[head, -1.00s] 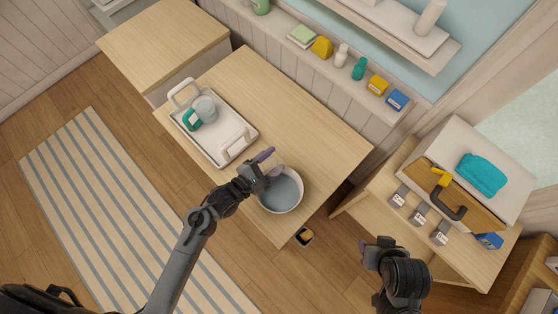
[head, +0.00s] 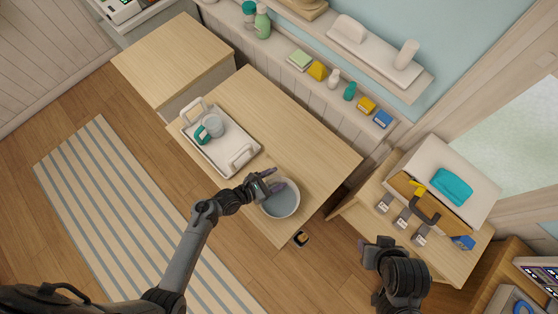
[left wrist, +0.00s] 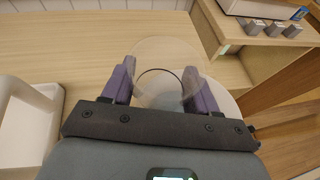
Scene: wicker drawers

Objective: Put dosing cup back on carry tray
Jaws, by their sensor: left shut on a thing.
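The dosing cup (left wrist: 160,70) is a clear, see-through cup between the two purple fingers in the left wrist view. My left gripper (head: 277,181) is shut on it, over the upper-left part of a round bowl (head: 290,208) with a white rim and grey-blue inside. In the head view the cup is too faint to make out well. The white carry tray (head: 222,152), with two upright handles, lies up and left of this gripper on the same table.
On the tray stand a grey cup (head: 214,124) and a teal item (head: 202,134). The wooden table (head: 290,125) is bare behind tray and bowl. A small dark box (head: 301,238) shows below the table edge. A side table (head: 446,262) stands right.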

